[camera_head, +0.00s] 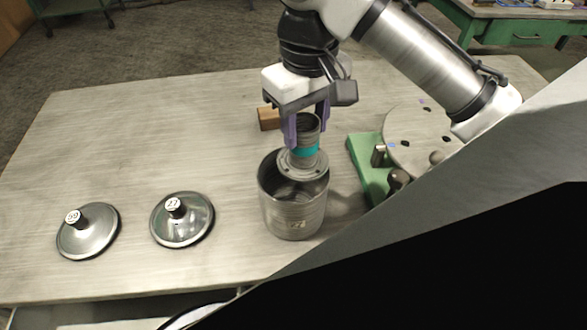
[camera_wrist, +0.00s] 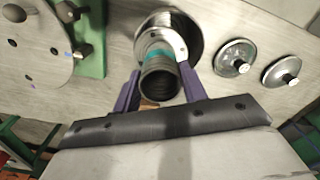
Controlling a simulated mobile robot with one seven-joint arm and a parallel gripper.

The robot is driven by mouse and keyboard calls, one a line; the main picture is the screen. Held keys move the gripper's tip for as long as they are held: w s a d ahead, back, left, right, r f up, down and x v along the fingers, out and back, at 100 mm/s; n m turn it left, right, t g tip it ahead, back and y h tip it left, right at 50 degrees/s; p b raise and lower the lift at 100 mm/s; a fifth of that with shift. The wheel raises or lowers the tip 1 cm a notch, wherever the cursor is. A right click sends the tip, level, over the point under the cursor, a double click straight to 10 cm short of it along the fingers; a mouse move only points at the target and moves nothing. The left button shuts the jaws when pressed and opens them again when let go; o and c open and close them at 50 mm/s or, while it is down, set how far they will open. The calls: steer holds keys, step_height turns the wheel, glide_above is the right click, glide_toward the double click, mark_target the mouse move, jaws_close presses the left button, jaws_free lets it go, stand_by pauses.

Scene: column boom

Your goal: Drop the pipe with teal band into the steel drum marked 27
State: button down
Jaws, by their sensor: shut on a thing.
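The pipe with teal band (camera_head: 305,150) is a grey ribbed pipe with a round flange at its lower end. My gripper (camera_head: 307,128) is shut on it, with purple fingers on either side of its upper part. The pipe hangs upright over the open mouth of the steel drum (camera_head: 293,213); its flange overlaps the far right rim in the head view, and I cannot tell if it is below the rim. The drum's front mark is too blurred to read surely. In the wrist view the pipe (camera_wrist: 160,78) covers part of the drum's opening (camera_wrist: 190,30).
Two steel lids with black knobs lie left of the drum: one (camera_head: 183,226) seems marked 27, the other (camera_head: 90,240) 59. A wooden block (camera_head: 268,118) lies behind the drum. A green fixture (camera_head: 365,160) with a round plate (camera_head: 420,135) stands right.

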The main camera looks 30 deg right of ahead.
steer(key=c, duration=0.7)
jaws_free()
steer(key=shift+f, duration=0.1)
step_height(320, 180, up, 6)
steer(key=p, duration=0.7)
steer(key=shift+r, duration=0.25)
step_height(320, 180, up, 7)
steer(key=shift+r, duration=0.2)
steer(key=shift+f, duration=0.1)
